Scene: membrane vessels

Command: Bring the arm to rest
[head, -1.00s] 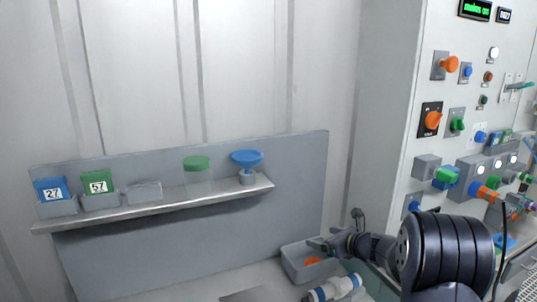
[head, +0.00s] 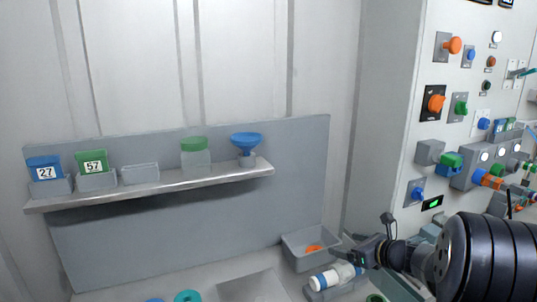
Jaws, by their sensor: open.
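My arm enters from the lower right of the head view. My gripper (head: 345,252) is at its left end, open, with nothing seen between its fingers. In the picture it overlaps the right edge of a grey bin (head: 300,262) with an orange thing (head: 313,248) inside. A white cylinder with blue bands (head: 333,277) lies just below the gripper. I cannot tell whether the gripper touches the bin or the cylinder.
A shelf (head: 230,179) holds a blue block marked 27 (head: 45,167), a green block marked 57 (head: 92,160), an empty grey holder (head: 140,174), a green-lidded jar (head: 195,158) and a blue funnel (head: 247,141). A control panel (head: 400,130) stands right. Open space lies before the shelf.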

